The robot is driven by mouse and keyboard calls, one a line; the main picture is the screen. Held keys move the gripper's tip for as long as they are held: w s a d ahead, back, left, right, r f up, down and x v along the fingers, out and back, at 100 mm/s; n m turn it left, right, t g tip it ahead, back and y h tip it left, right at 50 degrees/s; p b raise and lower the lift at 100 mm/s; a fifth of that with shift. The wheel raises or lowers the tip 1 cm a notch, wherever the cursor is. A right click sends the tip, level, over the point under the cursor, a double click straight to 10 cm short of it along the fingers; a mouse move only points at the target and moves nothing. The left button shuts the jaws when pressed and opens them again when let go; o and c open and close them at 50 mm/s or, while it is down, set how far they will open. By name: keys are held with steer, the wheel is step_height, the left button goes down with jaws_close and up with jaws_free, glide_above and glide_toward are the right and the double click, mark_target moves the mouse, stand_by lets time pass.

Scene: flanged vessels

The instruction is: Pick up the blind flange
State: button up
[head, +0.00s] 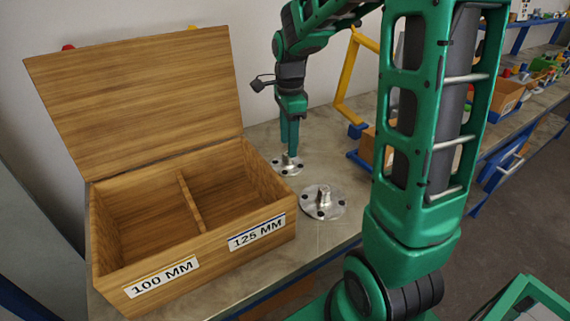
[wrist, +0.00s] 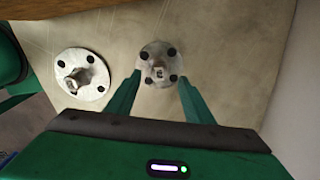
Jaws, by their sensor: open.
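Two round metal blind flanges with bolt holes and a central stub lie on the grey worktop. The smaller-looking flange (head: 287,164) is farther back, and the larger-looking flange (head: 323,202) is nearer. In the wrist view the farther flange (wrist: 158,64) lies between and just beyond the fingertips, and the other flange (wrist: 82,79) lies to the left. My gripper (head: 290,146) points down over the farther flange, its fingers on either side of the stub in the wrist view (wrist: 159,82). It is open and holds nothing. Whether the fingers touch the flange cannot be told.
An open wooden box (head: 194,252) with two empty compartments, labelled 100 MM and 125 MM, stands left of the flanges, its lid (head: 140,95) raised. A yellow frame (head: 350,75) and bins (head: 505,97) stand to the right. A wall is close behind.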

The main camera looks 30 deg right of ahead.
mark_target(288, 160)
steer(key=f, duration=0.5)
steer(key=shift+a, duration=0.2)
steer(key=shift+c, duration=0.2)
steer(key=shift+w+r, duration=0.1)
jaws_close()
